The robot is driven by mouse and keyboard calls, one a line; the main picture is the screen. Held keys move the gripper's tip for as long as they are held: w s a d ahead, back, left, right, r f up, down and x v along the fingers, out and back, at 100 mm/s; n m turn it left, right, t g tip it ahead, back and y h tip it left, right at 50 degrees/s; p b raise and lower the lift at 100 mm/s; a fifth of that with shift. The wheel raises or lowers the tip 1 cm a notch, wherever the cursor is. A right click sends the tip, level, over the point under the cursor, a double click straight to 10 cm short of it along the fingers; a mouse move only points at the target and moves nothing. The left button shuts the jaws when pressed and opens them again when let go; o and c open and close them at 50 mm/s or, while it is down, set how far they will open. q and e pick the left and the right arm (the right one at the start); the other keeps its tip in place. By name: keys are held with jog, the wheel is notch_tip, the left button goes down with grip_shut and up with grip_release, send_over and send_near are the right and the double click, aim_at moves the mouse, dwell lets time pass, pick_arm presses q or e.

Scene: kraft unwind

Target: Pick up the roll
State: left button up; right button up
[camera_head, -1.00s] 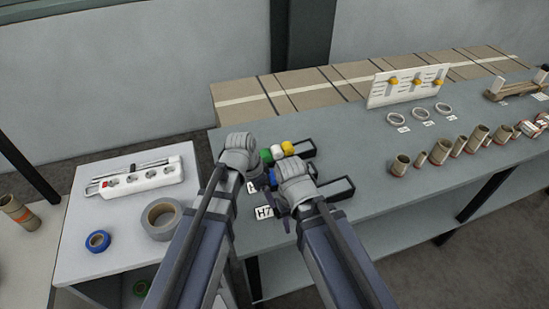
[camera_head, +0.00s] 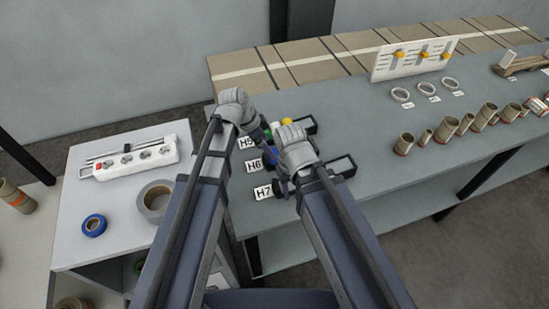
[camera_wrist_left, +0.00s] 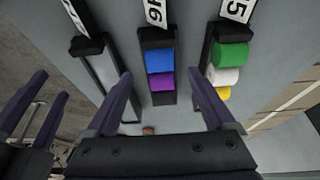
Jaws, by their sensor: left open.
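In the left wrist view, a blue roll (camera_wrist_left: 160,59) and a purple roll (camera_wrist_left: 161,79) sit together in the middle dark holder, by the H6 label (camera_wrist_left: 155,11). The right-hand holder, by the H5 label, has a green roll (camera_wrist_left: 230,55), a white roll (camera_wrist_left: 225,76) and a yellow roll (camera_wrist_left: 222,93). My left gripper (camera_wrist_left: 162,90) is open and empty, its fingers on either side of the middle holder in the picture; height above it is unclear. My right gripper (camera_wrist_left: 38,95) is close by, fingers apart, near the H7 holder, which looks empty.
Boxes (camera_head: 300,68) line the bench's back. Several cardboard tubes (camera_head: 446,129), white rings (camera_head: 400,95) and a white panel (camera_head: 412,60) stand right; the bench front between is clear.

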pick_arm(q)
jog(key=shift+b+x, duration=2.5)
jog(key=shift+x, duration=0.15)
pick_arm(e)
jog(key=shift+f, duration=2.4)
pick_arm(q)
jog(key=shift+a+r, duration=0.1)
pick_arm(e)
jog(key=shift+r, duration=0.1)
pick_arm(q)
jog(key=shift+c, duration=0.3)
grip_shut()
